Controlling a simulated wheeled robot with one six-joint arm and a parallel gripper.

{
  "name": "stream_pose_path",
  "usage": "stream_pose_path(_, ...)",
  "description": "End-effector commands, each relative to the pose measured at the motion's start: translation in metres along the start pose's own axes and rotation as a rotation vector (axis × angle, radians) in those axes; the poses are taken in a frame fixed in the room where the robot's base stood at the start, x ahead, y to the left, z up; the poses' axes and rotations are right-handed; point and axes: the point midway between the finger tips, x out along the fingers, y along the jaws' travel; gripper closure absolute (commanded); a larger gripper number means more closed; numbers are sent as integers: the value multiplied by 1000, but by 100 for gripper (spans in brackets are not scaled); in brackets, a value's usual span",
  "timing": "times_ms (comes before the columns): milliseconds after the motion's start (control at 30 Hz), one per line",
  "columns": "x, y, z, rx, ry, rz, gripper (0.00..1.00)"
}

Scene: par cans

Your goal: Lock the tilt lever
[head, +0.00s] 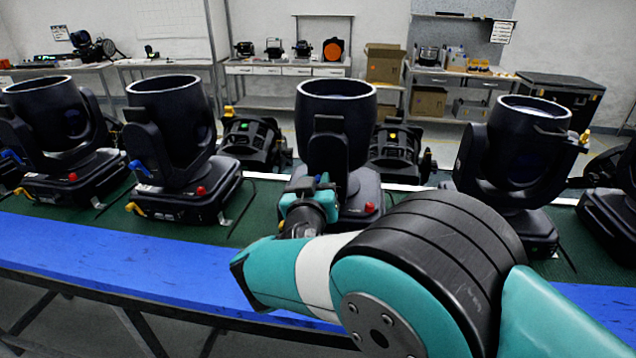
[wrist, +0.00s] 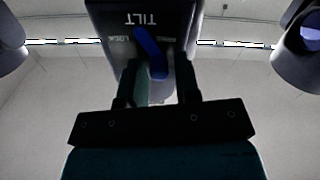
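The blue tilt lever (wrist: 151,54) shows in the wrist view on the dark arm (wrist: 118,16) of a par can. The lettering TILT and LOCK there appears upside down. The lever slants, its lower end toward picture right, away from the LOCK word on the left. My gripper (wrist: 161,84) is open, with a finger on each side of the lever's lower end. I see gaps beside the lever, but cannot tell whether a finger touches it.
Other par cans stand left (head: 172,115) and right (head: 520,150) on the green-topped bench (head: 265,205) with a blue front edge. Some have blue, yellow and red fittings. A red knob (head: 369,208) sits on the middle can's base. Shelves and boxes are far behind.

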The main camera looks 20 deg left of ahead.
Motion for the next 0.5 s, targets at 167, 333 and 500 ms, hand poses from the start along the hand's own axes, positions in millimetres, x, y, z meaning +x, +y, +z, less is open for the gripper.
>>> stream_pose_path(167,0,0,0,0,0,0,100)
stream_pose_path(333,0,1,1,7,-1,1,100)
stream_pose_path(500,0,3,5,45,0,2,100)
